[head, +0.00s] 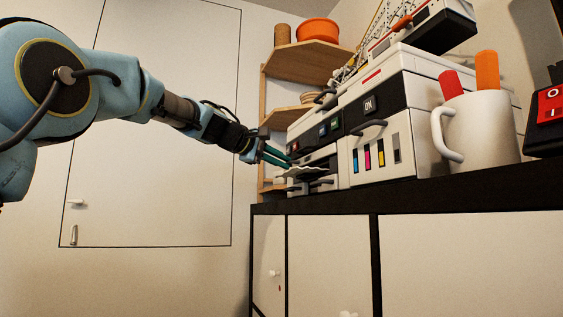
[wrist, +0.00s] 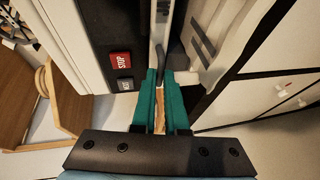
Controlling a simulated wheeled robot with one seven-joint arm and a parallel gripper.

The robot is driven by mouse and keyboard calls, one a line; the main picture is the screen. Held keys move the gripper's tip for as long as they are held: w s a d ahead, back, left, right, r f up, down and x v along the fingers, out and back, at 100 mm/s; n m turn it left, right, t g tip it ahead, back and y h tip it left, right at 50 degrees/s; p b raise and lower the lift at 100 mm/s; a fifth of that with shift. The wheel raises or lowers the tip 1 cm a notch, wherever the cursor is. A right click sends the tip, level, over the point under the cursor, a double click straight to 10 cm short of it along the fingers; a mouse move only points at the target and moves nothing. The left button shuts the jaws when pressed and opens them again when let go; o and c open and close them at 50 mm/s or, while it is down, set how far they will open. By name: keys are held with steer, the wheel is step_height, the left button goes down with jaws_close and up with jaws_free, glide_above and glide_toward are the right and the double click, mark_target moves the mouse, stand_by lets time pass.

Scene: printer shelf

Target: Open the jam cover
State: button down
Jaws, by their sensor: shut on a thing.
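The white printer (head: 375,100) stands on the dark counter, with a dark control panel along its front. My gripper (head: 287,160) reaches in from the left to the printer's left front, just below the panel. In the wrist view its two teal fingers (wrist: 159,72) are shut on a dark, thin handle (wrist: 161,62). The handle runs along a narrow pale part (wrist: 157,28), which looks like the jam cover; its outline is mostly hidden. A crumpled white sheet (head: 301,172) shows at the printer opening beside my fingers. I cannot tell how far the cover stands open.
A white mug (head: 480,130) with red and orange sticks stands right of the printer, near a black device with a red switch (head: 550,103). Wooden shelves (head: 300,62) with an orange bowl (head: 317,31) stand behind. The counter's dark edge (head: 400,192) runs below the printer.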

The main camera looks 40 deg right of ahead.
steer(key=a+b, duration=0.1)
steer(key=w+a, duration=0.1)
steer(key=shift+a+b, duration=0.35)
steer(key=c, duration=0.9)
jaws_free()
steer(key=shift+c, duration=0.2)
steer(key=b+v, duration=0.4)
steer(key=v, duration=0.6)
steer(key=shift+a, duration=0.35)
